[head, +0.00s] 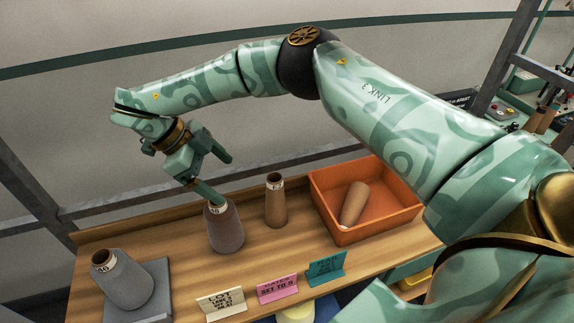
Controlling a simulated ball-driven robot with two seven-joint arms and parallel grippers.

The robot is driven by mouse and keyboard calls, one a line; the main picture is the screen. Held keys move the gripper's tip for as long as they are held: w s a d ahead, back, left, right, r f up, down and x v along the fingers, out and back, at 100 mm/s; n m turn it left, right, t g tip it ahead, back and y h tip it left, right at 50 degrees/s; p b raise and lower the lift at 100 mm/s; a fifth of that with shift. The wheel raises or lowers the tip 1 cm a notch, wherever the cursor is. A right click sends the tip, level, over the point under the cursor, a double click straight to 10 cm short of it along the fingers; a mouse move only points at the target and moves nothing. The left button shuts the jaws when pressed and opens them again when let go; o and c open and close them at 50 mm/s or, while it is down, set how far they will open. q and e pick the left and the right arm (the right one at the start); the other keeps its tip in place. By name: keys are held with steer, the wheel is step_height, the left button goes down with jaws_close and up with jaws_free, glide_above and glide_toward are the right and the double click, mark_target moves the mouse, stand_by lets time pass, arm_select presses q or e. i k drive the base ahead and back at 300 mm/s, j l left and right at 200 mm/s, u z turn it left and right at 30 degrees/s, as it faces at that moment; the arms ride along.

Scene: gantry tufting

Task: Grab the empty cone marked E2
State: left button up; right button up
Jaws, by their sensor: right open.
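A bare brown cone (275,206) stands upright on the wooden shelf, with a small pale label near its top that is too small to read surely. Another brown cone (352,207) lies tilted inside the orange bin (384,225); no mark shows on it. My right gripper (216,174) is open and empty, left of the standing brown cone and apart from it. Its lower finger is at the top of a grey yarn cone (224,230) in the picture; I cannot tell whether they touch. My left gripper is not in view.
Cream (221,303), pink (278,288) and teal (326,268) cards stand along the front of the wooden shelf (180,250). A rail runs behind.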

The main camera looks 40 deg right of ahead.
mark_target(275, 210)
steer(key=z, duration=1.1)
